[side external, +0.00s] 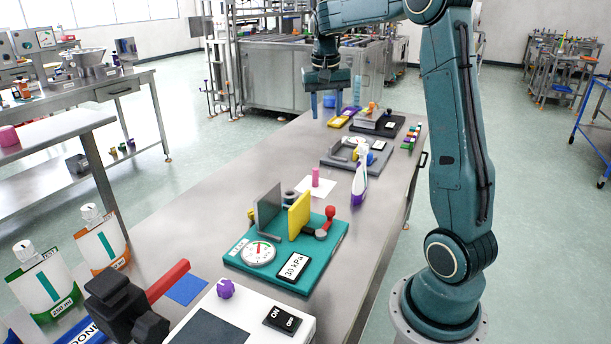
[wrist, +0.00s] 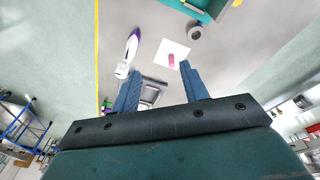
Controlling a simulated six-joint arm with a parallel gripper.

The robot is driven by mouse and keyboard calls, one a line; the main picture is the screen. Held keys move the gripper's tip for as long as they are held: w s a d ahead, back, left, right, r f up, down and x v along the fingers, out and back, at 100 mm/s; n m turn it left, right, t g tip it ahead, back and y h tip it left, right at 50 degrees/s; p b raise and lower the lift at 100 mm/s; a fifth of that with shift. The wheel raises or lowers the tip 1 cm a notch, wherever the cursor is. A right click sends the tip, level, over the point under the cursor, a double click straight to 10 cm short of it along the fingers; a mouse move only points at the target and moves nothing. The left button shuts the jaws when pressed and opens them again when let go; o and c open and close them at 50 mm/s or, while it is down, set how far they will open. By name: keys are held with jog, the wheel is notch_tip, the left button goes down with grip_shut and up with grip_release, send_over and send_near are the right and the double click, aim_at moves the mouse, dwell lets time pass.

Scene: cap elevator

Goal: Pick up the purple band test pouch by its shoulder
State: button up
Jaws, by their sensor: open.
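A white and purple pouch (side external: 360,178) stands upright near the middle of the steel table, seen nearly edge-on, with a white spout on top. It looks like the purple band test pouch. In the wrist view it (wrist: 131,48) lies past the tip of the left finger, spout end nearer me. My gripper (side external: 326,107) is open and empty, pointing down above the far part of the table, clear of the pouch. In the wrist view its two fingers (wrist: 160,70) are spread apart with nothing between them but a grey fixture (wrist: 153,94) farther below.
A pink peg (side external: 315,177) on a white square stands left of the pouch. A teal pressure fixture (side external: 285,270) with a yellow plate is nearer the camera. A grey fixture (side external: 345,158) lies just behind the pouch. Green-band (side external: 45,288) and orange-band (side external: 103,243) pouches stand front left.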

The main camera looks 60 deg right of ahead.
jog(key=d+f+m+g, duration=0.1)
jog(key=d+f+m, duration=0.15)
jog(key=d, duration=0.25)
jog(key=d+f+m, duration=0.1)
jog(key=d+f, duration=0.2)
jog(key=d, duration=0.2)
jog(key=m+g+y, duration=0.1)
jog(key=m+y, duration=0.1)
jog(key=m, duration=0.1)
send_over(364, 154)
jog(key=w+d, duration=0.2)
jog(key=d, duration=0.3)
notch_tip(364, 154, down, 7)
jog(key=shift+n, duration=0.25)
jog(key=shift+s+a+f, duration=0.15)
jog(key=shift+s+f, duration=0.05)
jog(key=shift+f, duration=1.75)
jog(key=shift+s+a+f, duration=0.1)
jog(key=shift+s+f, duration=0.05)
jog(key=shift+f, duration=1.8)
grip_shut()
